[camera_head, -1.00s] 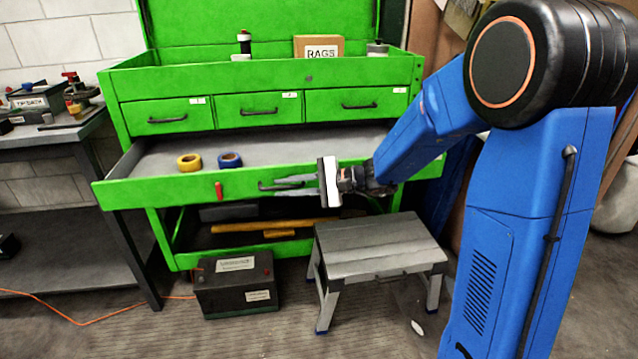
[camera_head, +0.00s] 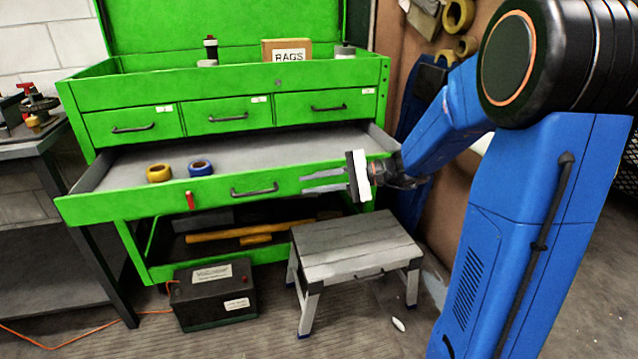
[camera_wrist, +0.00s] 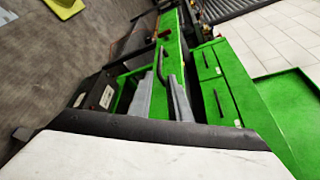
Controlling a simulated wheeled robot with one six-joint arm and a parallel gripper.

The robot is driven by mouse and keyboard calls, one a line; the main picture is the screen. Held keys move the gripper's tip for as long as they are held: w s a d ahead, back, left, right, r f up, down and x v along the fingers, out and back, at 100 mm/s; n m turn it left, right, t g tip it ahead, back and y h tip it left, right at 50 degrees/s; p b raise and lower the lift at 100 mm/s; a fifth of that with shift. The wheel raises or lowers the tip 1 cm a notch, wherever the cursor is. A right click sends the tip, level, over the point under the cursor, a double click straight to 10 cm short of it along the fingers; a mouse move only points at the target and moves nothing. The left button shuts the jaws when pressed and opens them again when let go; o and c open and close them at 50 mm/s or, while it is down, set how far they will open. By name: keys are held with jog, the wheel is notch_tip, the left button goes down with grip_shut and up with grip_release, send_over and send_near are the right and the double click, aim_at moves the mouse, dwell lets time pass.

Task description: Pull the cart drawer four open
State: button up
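The wide cart drawer (camera_head: 130,205) below the row of three small drawers stands well out from the green cart (camera_head: 140,88). Its dark bar handle (camera_head: 254,190) is at the middle of its green front. My gripper (camera_head: 304,184) is in front of the right half of the drawer front. Its two grey fingers are apart with nothing between them, and their tips are right of the handle, clear of it. In the wrist view, my fingers (camera_wrist: 163,78) point toward the drawer front, with a gap between them, and the handle (camera_wrist: 161,64) shows beyond the tips.
A yellow tape roll (camera_head: 159,173) and a blue one (camera_head: 200,168) lie in the drawer. A red tag (camera_head: 190,201) hangs at its front. A grey step stool (camera_head: 350,245) and a black battery (camera_head: 213,295) stand on the floor below. A dark workbench (camera_head: 30,150) is at left.

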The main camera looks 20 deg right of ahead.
jog(key=shift+v, duration=0.9)
jog(key=shift+s, duration=0.1)
jog(key=s+a+f+n+g+h, duration=0.2)
jog(key=s+n+h, duration=0.1)
jog(key=s, duration=0.7)
jog(key=s+a+f+n+g+h, duration=0.1)
jog(key=s+f+n+g+h, duration=0.2)
jog(key=s, duration=0.6)
jog(key=s+d+n+t+h, duration=0.4)
jog(key=s+d+h, duration=0.4)
jog(key=s+d, duration=0.1)
jog(key=shift+s+d+r+n+t, duration=0.3)
jog(key=shift+s+d+r, duration=0.1)
jog(key=shift+r, duration=0.1)
